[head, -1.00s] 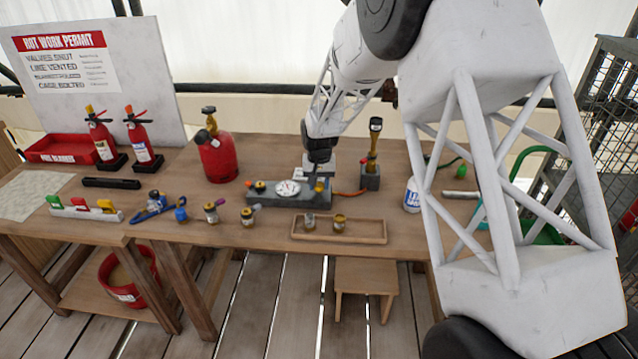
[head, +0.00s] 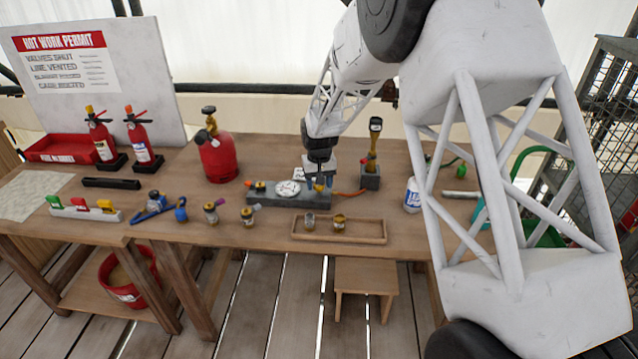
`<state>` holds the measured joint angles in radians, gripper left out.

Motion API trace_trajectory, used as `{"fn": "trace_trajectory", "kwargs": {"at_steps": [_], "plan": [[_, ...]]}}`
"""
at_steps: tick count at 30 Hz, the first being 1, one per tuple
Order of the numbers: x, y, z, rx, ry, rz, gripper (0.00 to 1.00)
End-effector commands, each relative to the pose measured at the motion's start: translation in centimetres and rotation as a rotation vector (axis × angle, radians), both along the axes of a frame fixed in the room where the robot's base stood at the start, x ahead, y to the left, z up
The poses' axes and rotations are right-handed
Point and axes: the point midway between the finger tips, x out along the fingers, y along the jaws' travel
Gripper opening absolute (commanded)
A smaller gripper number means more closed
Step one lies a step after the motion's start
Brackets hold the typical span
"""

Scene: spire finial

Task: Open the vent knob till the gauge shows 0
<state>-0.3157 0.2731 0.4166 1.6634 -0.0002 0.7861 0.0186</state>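A grey block (head: 275,199) on the wooden bench carries a round white gauge (head: 287,188). The gauge's needle and reading are too small to make out. A small yellow knob (head: 319,187) sits at the block's right end, and I take it to be the vent knob. A second small yellowish fitting (head: 260,186) is left of the gauge. My gripper (head: 320,182) points down at the right end of the block, with its fingertips at the yellow knob. I cannot tell whether the fingers are shut on it or only beside it.
A red gas bottle (head: 217,158) stands left behind the block. A white bottle (head: 412,195) is further right.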

Motion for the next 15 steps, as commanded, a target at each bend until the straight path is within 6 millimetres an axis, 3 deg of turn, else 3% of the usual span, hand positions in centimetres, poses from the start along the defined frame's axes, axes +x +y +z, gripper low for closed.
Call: {"fn": "trace_trajectory", "kwargs": {"at_steps": [15], "plan": [[-0.06,0.0,0.61,0.0,0.001,0.0,0.63]]}}
